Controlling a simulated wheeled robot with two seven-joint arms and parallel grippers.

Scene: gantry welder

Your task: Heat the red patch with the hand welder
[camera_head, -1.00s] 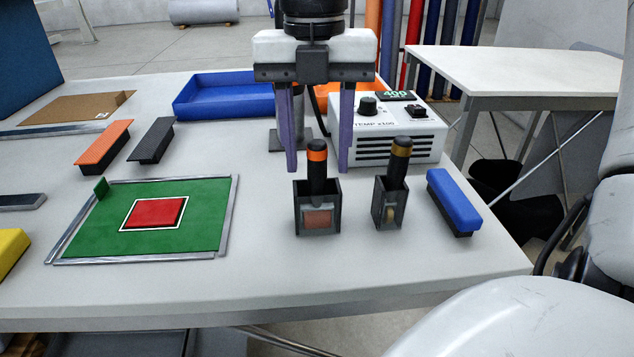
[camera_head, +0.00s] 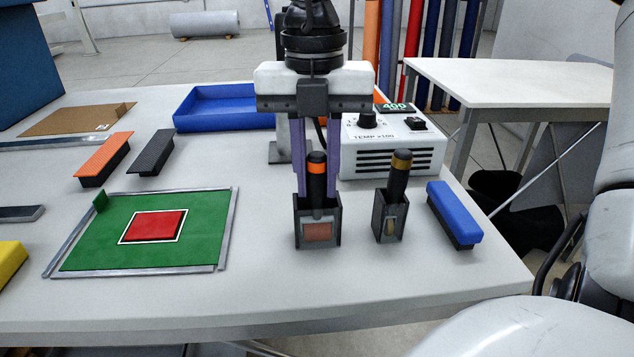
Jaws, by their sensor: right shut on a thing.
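The red patch (camera_head: 153,226) lies in a white outline on the green board (camera_head: 92,249), at the left of the table. A dark-handled tool with an orange band (camera_head: 317,169), likely the hand welder, stands upright in a black holder (camera_head: 332,237) with a copper-coloured face. My right gripper (camera_head: 316,186) points down from above, its purple fingers shut on this handle. The tool's lower end is hidden in the holder. A second tool with a brass-coloured band (camera_head: 399,172) stands in a holder (camera_head: 378,222) to the right. My left gripper is out of view.
The white TEMP box (camera_head: 420,153) with a "400" display stands behind the holders. A blue-topped block (camera_head: 453,208) lies at the right. Orange (camera_head: 103,154) and black (camera_head: 153,150) bars and a blue tray (camera_head: 222,105) lie farther back. The front table strip is clear.

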